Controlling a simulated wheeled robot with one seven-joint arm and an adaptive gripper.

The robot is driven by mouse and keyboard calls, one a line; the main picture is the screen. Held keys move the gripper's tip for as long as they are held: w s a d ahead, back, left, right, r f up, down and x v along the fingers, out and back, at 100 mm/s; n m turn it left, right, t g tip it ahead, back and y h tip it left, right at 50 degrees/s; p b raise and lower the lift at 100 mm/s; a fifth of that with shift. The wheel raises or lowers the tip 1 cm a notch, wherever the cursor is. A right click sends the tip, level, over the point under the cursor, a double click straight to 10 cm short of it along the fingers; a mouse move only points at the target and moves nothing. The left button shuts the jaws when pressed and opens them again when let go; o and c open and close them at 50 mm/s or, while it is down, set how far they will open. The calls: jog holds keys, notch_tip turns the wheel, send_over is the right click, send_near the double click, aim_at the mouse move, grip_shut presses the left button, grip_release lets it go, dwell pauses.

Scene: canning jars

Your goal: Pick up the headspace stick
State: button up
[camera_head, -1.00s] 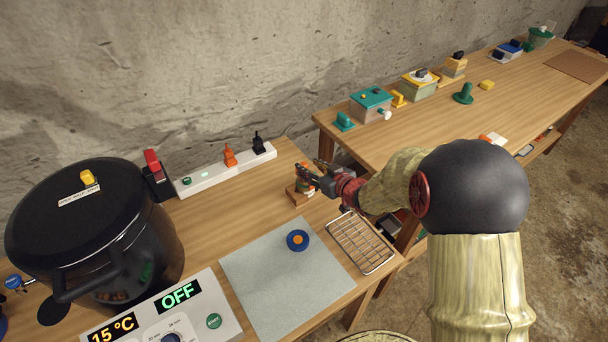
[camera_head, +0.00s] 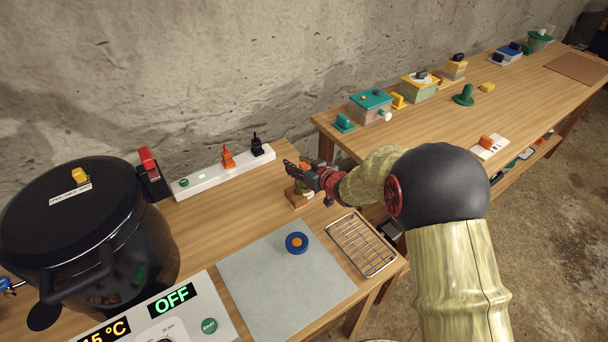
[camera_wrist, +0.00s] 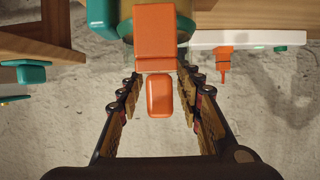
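My gripper (camera_head: 297,170) is over the near bench, by a small wooden block (camera_head: 297,199) with an orange and green piece on it that it partly hides. In the wrist view my gripper (camera_wrist: 160,82) is open, its jointed fingers well apart. A small orange tab (camera_wrist: 159,96) shows between the fingers with a gap on both sides. Above it in the picture is a larger orange block (camera_wrist: 155,38), in front of a pale yellowish and teal body. These orange pieces may be the headspace stick; I cannot tell for sure.
A white power strip (camera_head: 206,178) with orange and black plugs lies along the wall. A black canner (camera_head: 90,240) stands at left. A wire rack (camera_head: 361,244) and a grey mat (camera_head: 262,285) with a blue and orange disc (camera_head: 296,243) lie in front.

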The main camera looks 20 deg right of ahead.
grip_shut()
dwell(0.5)
